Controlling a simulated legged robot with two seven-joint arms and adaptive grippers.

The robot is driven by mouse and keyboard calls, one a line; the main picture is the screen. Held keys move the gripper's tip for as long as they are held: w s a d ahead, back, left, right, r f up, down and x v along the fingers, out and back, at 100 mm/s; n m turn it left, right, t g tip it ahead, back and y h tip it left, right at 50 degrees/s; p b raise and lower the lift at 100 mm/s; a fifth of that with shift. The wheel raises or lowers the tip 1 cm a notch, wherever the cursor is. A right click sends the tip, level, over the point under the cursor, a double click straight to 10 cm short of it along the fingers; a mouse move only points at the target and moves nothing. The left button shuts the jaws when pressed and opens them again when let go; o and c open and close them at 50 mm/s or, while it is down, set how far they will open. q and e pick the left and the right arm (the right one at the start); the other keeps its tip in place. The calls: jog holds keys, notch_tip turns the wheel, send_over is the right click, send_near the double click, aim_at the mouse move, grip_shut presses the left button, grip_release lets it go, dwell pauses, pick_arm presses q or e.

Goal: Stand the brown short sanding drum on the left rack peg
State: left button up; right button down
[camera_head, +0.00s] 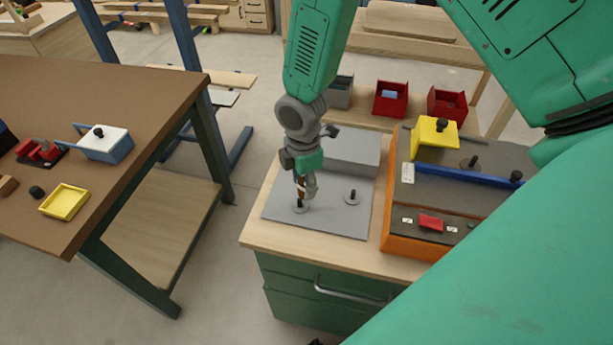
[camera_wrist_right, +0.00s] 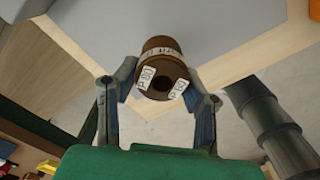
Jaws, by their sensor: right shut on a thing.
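The brown short sanding drum (camera_head: 300,185) is in my right gripper (camera_head: 306,186), just above the left rack peg (camera_head: 300,206). In the right wrist view the drum (camera_wrist_right: 162,68) shows its end hole and white labels, between the two fingers of the gripper (camera_wrist_right: 165,92). The left peg's round base shows under the drum; whether drum and peg touch I cannot tell. The right rack peg (camera_head: 352,196) stands bare on the grey rack plate (camera_head: 330,222). My left gripper is not in view.
A grey block (camera_head: 352,150) stands behind the pegs. An orange-sided machine (camera_head: 408,238) with a blue bar (camera_head: 455,174) is close on the right. A brown table (camera_head: 110,190) with a yellow tray (camera_head: 64,201) is at the left, across a floor gap.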

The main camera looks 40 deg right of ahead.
jog(key=shift+a+r, duration=0.2)
jog(key=shift+a, duration=0.75)
jog(key=shift+d+f, duration=0.15)
jog(key=shift+d, duration=0.45)
jog(key=shift+a, duration=0.6)
jog(key=shift+a+r, duration=0.2)
jog(key=shift+a, duration=0.55)
jog(key=shift+d+f, duration=0.1)
jog(key=shift+d, duration=0.7)
jog(key=shift+a+f, duration=0.1)
jog(key=shift+a, duration=0.45)
jog(key=shift+a+f, duration=0.15)
jog(key=shift+d+f, duration=0.55)
jog(key=shift+d, duration=0.1)
jog(key=shift+a+f, duration=0.2)
jog(key=shift+a, duration=0.25)
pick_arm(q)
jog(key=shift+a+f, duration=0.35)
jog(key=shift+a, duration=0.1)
